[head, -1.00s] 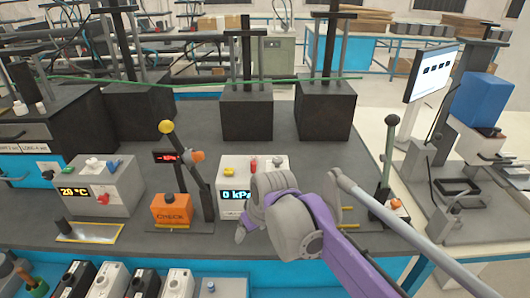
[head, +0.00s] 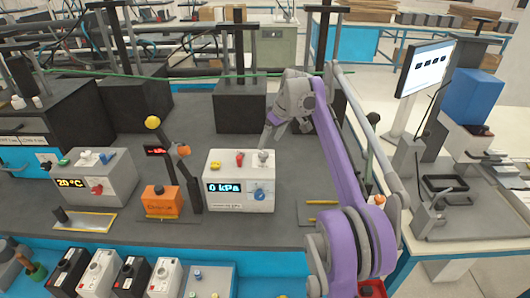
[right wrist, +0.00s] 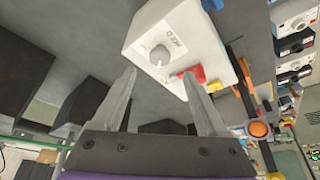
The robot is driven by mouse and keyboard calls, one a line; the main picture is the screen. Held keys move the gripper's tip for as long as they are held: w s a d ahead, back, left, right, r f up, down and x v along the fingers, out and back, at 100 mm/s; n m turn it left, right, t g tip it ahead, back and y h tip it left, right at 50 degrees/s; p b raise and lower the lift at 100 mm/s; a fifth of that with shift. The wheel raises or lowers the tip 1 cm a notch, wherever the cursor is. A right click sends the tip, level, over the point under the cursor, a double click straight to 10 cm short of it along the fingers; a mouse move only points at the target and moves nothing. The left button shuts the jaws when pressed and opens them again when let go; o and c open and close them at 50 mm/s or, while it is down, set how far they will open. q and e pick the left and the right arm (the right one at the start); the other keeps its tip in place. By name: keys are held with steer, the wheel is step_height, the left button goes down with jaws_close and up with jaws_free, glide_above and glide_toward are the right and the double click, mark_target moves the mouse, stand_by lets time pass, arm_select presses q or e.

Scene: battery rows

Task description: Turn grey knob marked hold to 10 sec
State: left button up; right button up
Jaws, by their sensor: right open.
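The grey knob marked hold (right wrist: 159,56) is on a white face of the control box (right wrist: 140,28) in the right wrist view, with the word HOLD beside it. In the head view a small grey knob (head: 263,156) shows at the right end of the box's top; the box (head: 228,201) reads 0 kPa. My right gripper (right wrist: 158,73) is open and empty. Its fingertips point at the knob, one to each side in the picture, and appear apart from it. In the head view the right gripper (head: 266,142) is just behind the box's right end. My left gripper is not in view.
Red (head: 239,159) and yellow (head: 214,166) controls stand on the box beside the grey knob, and a blue knob (head: 260,194) is on its front. An orange device (head: 161,202) with upright levers stands left. Dark blocks stand behind. Bench space right of the box is fairly clear.

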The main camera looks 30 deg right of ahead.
mark_target(264, 154)
steer(key=x, duration=0.7)
jaws_close()
stand_by(0.3)
